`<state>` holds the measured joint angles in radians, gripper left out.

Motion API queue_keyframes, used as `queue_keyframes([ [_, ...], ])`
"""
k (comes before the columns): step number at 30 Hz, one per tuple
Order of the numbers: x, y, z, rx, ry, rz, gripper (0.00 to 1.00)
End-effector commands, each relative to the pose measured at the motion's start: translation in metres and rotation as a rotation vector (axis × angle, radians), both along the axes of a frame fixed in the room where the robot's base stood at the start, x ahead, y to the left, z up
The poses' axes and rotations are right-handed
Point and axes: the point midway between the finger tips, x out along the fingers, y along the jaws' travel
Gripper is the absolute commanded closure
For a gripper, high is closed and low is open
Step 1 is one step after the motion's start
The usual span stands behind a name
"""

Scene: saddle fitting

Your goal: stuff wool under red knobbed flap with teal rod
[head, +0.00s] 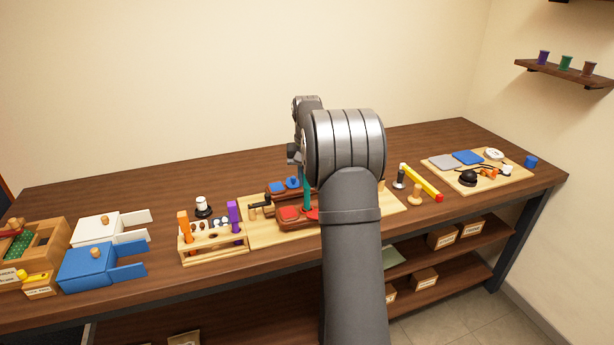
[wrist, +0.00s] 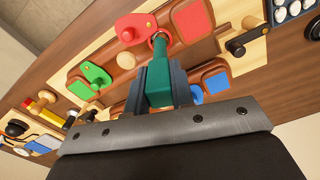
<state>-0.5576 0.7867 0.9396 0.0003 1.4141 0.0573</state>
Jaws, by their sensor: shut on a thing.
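My gripper (wrist: 158,88) is shut on the teal rod (wrist: 162,56), which points away from the jaws toward the board. The rod also shows upright in the head view (head: 306,193). Its far end is at the right edge of the red knobbed flap (wrist: 141,24), beside a small red ring-like shape; I cannot tell whether the tip is under the flap or only against it. The red flap shows partly behind my arm in the head view (head: 313,214). A red pad (wrist: 191,19) lies to the right of the rod. I cannot make out any wool.
A green knobbed flap (wrist: 97,74) and a blue pad (wrist: 216,83) are close by. A wooden rack (head: 214,245) with orange and purple tools stands left of the board. A yellow bar (head: 420,180) lies to the right. Blue (head: 88,264) and white boxes stand far left.

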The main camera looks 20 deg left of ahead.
Motion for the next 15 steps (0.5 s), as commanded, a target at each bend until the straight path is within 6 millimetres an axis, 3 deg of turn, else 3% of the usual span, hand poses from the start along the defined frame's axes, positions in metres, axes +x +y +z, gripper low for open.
queue_keyframes([
  [15, -0.0001, 0.0, -0.0104, 0.0, 0.001, 0.0, 0.95],
])
